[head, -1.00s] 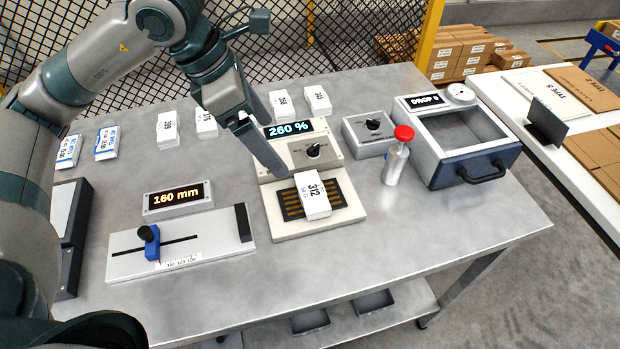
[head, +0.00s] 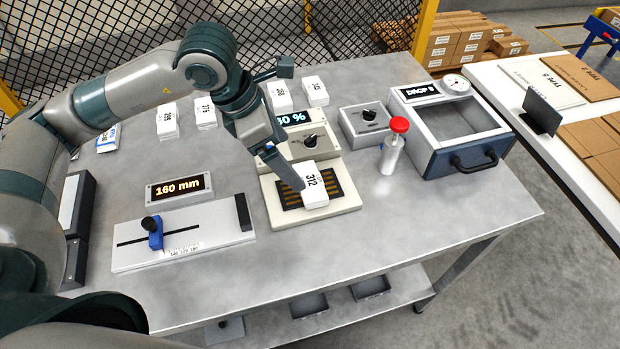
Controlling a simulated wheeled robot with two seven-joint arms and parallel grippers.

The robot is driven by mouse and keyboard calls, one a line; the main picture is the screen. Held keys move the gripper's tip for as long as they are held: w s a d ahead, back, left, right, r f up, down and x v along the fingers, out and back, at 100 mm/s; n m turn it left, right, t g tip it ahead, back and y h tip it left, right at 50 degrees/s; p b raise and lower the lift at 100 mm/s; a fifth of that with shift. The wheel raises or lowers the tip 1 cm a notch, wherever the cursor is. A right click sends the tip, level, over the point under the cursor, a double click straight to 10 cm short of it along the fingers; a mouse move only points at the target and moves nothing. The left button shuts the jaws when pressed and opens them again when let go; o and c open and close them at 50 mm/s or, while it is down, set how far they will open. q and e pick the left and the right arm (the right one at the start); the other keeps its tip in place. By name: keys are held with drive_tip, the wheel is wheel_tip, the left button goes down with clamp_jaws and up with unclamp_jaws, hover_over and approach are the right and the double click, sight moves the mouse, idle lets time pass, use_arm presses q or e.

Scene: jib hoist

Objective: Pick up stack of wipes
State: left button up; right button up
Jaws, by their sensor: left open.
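A white block-like stack (head: 316,194) marked 312 sits on the dark striped pad of a cream device (head: 345,208). I take it to be the wipes, though the label does not confirm this. My left gripper (head: 297,178) is open, pointing down at the stack's left side. One long grey finger ends right beside its upper left edge; I cannot tell whether it touches. The other finger is hard to make out. Similar white stacks stand behind, marked 395 (head: 167,124), 376 (head: 206,113) and others. My right gripper is not in view.
A red-topped bottle (head: 394,152) and a drawer box (head: 430,148) marked DROP stand to the right. A small knob box (head: 368,124) is behind. A slide gauge (head: 205,233) and a 160 mm display (head: 179,190) lie left. The table's front right is clear.

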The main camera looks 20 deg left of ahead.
sight(308, 181)
use_arm(q)
drive_tip(key=shift+p+x, duration=0.5)
drive_tip(key=shift+x, duration=1.7)
drive_tip(key=shift+w+d+f+p, duration=0.1)
drive_tip(key=shift+d+f+p, duration=0.2)
drive_tip(key=shift+p, duration=0.25)
drive_tip(key=p+x, duration=0.1)
drive_tip(key=x, duration=0.2)
drive_tip(key=shift+p, duration=0.35)
drive_tip(key=shift+w+d+f, duration=0.15)
drive_tip(key=shift+f, duration=0.5)
drive_tip(key=c, duration=0.8)
